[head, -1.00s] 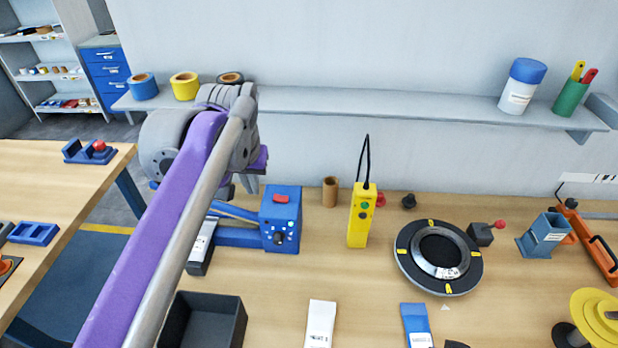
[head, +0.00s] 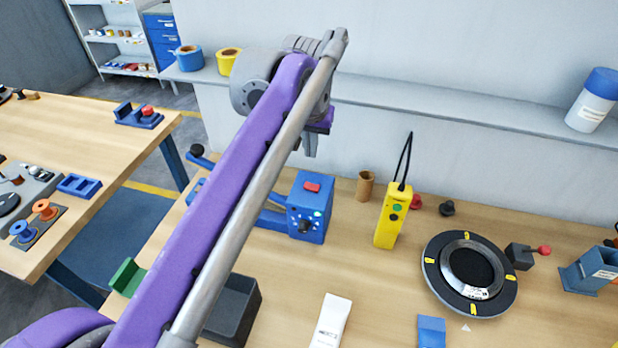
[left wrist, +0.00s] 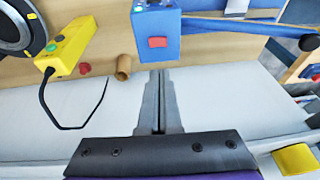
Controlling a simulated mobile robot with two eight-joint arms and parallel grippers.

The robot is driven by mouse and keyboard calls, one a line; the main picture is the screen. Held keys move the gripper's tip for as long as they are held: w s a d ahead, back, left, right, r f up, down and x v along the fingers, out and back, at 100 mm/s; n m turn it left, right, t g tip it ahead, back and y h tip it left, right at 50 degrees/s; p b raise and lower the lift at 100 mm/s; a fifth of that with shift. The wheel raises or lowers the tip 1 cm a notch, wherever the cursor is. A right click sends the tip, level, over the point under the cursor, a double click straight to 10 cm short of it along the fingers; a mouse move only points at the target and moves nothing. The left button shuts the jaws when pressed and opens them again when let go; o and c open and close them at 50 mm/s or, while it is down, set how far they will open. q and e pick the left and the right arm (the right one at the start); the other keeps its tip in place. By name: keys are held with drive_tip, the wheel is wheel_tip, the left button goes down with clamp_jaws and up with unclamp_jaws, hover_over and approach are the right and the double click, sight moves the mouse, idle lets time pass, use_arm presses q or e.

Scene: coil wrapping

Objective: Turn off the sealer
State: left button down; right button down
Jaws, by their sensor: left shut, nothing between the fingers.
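The sealer is a blue box (head: 308,208) with blue arms reaching left, on the bench near the wall. A red switch (head: 312,187) sits on its top, and a dial and small lights show on its front. In the left wrist view the red switch (left wrist: 158,42) lies just beyond my fingertips. My left gripper (head: 310,152) points down above and behind the sealer, apart from it. In the left wrist view its fingers (left wrist: 159,74) are together with nothing between them. My purple and grey left arm hides part of the sealer's arms. My right gripper is not in view.
A yellow pendant control (head: 392,218) with a black cable and a brown tube (head: 365,186) stand right of the sealer. A round black turntable (head: 469,306) is further right. A dark bin (head: 238,310) lies in front. A wall shelf (head: 440,112) runs behind.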

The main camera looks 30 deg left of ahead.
use_arm(q)
approach(313, 188)
drive_tip(key=f, duration=0.1)
drive_tip(key=w+a+f, duration=0.1)
drive_tip(key=f, duration=0.1)
drive_tip(key=w+a+f, duration=0.1)
drive_tip(key=f, duration=0.1)
drive_tip(key=shift+w, duration=0.1)
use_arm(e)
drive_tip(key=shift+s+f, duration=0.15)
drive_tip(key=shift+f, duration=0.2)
use_arm(q)
drive_tip(key=shift+f, duration=0.45)
drive_tip(key=shift+a+f, duration=0.1)
drive_tip(key=shift+a, duration=0.05)
drive_tip(key=shift+a+f+h+b, duration=0.1)
drive_tip(key=shift+f+h+b, duration=0.2)
drive_tip(key=shift+h, duration=0.2)
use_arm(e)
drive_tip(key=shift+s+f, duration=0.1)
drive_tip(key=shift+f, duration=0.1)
use_arm(q)
drive_tip(key=shift+d, duration=0.65)
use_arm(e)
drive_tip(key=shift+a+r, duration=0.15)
use_arm(q)
drive_tip(key=shift+d, duration=0.25)
